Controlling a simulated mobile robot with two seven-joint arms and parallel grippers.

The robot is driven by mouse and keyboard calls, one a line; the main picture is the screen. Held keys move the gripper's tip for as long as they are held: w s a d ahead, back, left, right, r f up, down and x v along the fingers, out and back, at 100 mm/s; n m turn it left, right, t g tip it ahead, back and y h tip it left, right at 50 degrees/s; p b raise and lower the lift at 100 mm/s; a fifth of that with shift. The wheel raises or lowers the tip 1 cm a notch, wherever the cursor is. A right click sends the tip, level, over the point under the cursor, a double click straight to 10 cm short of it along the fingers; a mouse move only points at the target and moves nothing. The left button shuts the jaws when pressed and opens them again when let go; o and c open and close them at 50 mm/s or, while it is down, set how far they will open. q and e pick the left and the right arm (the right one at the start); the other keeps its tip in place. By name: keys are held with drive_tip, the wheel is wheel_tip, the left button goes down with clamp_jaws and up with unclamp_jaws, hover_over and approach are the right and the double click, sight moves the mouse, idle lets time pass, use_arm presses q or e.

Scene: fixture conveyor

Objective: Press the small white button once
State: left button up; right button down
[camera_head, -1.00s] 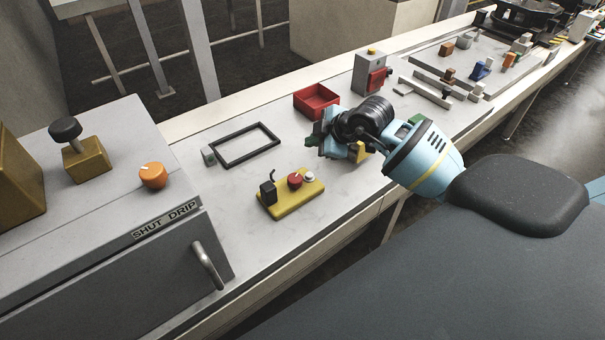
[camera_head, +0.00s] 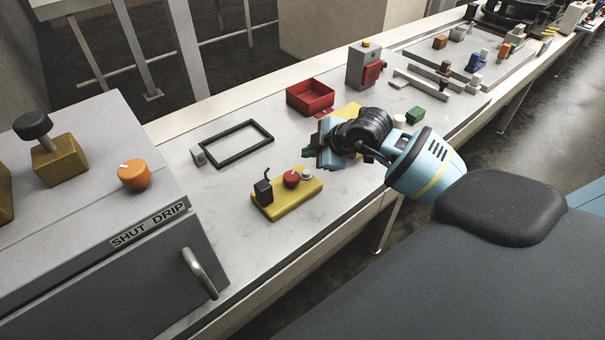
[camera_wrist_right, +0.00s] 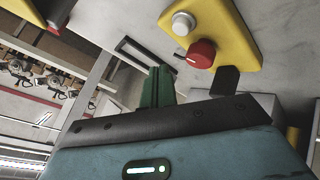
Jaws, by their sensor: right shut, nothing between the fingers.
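The small white button (camera_head: 307,173) is a round cap at the right end of a yellow control box (camera_head: 290,204) on the conveyor-side worktop. Beside it are a red knob (camera_head: 291,179) and a black lever switch (camera_head: 263,192). My right gripper (camera_head: 313,154) is shut and empty, just behind and above the button in the head view, apart from it. In the right wrist view the white button (camera_wrist_right: 183,23) and red knob (camera_wrist_right: 201,54) show on the yellow box, beyond my green finger (camera_wrist_right: 158,87). My left gripper is not in view.
The worktop in front of the yellow box is clear.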

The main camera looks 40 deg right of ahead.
sight(306, 173)
drive_tip(key=shift+f+b, duration=0.3)
drive_tip(key=shift+f, duration=1.45)
drive_tip(key=shift+f, duration=0.1)
idle(0.6)
drive_tip(key=shift+f, duration=0.35)
